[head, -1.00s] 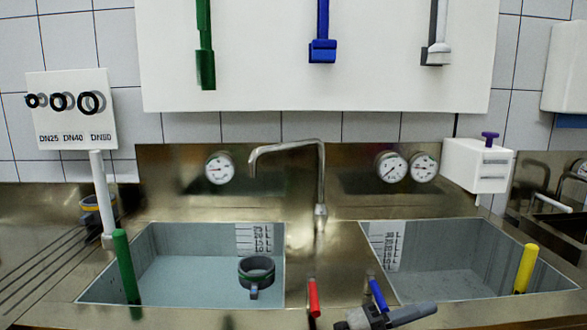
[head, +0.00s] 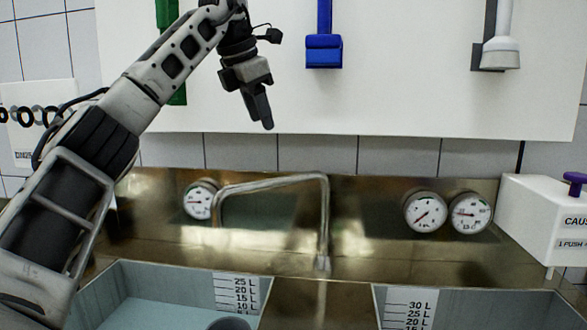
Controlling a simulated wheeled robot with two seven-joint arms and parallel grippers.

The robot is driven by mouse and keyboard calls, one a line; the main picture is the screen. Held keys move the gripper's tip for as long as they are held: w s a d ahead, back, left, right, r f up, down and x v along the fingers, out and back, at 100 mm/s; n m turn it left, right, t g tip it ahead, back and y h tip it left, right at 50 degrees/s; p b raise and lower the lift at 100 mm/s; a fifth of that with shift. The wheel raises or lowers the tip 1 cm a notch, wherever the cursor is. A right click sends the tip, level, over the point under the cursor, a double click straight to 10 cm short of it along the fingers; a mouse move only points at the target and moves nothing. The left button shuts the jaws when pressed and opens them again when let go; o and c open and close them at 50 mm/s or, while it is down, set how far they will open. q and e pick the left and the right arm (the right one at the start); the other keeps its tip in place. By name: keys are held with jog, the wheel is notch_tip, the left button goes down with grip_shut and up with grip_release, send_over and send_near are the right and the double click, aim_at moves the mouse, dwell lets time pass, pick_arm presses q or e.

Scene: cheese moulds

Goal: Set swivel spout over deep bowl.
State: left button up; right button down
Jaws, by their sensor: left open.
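The swivel spout (head: 270,184) is a metal tube rising from between the two bowls. Its arm reaches left, and its outlet end hangs at the left bowl's side. The left bowl (head: 150,313) has a scale with 25 L at the top. The right bowl (head: 480,310) has a scale starting at 30 L, so it appears to be the deeper one. Both bowls are cut off by the lower edge. My left gripper (head: 266,124) is open and empty, pointing down in front of the white wall panel, above the spout and apart from it. My right gripper is out of view.
A blue brush (head: 323,50) and a white brush (head: 500,52) hang on the wall panel. Gauges (head: 425,211) sit on the metal splashback. A white dispenser box (head: 545,222) stands at right. A dark round fitting (head: 229,323) shows in the left bowl.

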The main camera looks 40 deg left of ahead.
aim_at(278, 178)
pick_arm(q)
jog(key=x, duration=1.5)
jog(key=shift+s+a+f, duration=0.1)
jog(key=shift+a+f, duration=0.05)
jog(key=shift+a, duration=0.15)
jog(key=shift+c, duration=0.3)
grip_shut()
